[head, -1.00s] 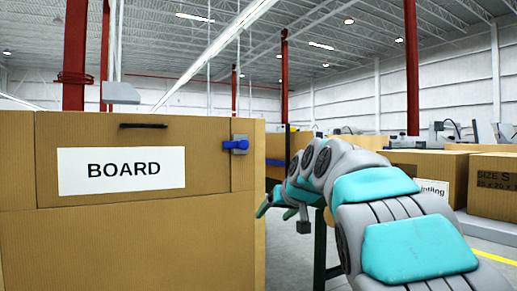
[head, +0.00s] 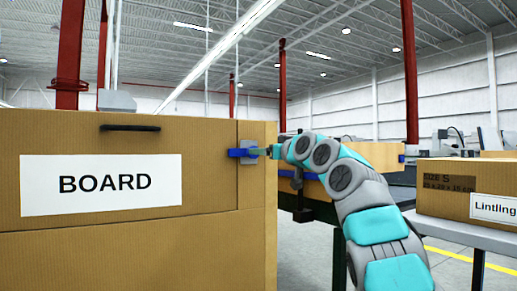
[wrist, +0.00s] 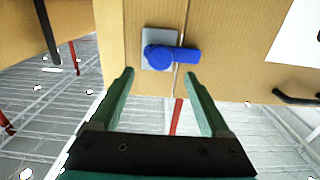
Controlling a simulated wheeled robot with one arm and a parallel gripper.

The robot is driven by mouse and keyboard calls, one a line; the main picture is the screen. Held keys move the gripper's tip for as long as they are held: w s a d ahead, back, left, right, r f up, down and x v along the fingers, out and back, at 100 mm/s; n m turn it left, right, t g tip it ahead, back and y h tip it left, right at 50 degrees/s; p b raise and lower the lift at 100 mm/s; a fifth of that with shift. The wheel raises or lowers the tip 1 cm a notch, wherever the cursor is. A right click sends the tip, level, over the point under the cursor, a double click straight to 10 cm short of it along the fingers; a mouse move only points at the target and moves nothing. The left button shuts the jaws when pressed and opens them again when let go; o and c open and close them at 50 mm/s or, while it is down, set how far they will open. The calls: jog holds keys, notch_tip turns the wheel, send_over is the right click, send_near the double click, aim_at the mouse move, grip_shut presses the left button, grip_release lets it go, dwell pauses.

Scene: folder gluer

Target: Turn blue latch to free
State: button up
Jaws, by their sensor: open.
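The blue latch (head: 240,153) sits on a grey plate (head: 248,144) near the top right of the cardboard front marked BOARD. Its lever lies level and points left, across the seam onto the labelled panel. In the wrist view the blue latch (wrist: 172,54) shows upside down, with the lever to the right. My gripper (head: 270,151) is at the latch's height, just right of it in the head view. In the wrist view my gripper (wrist: 158,76) is open and empty, its two green fingers pointing at the latch. A small gap seems to remain; contact cannot be told.
A black handle (head: 130,128) stands out from the panel's top edge, above the white BOARD label (head: 101,184). A smaller carton (head: 447,190) rests on a grey table at the right. Red columns stand behind.

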aim_at(245, 152)
jog(key=shift+p+x, duration=2.15)
jog(key=shift+x, duration=0.65)
jog(key=shift+c, duration=0.2)
grip_shut()
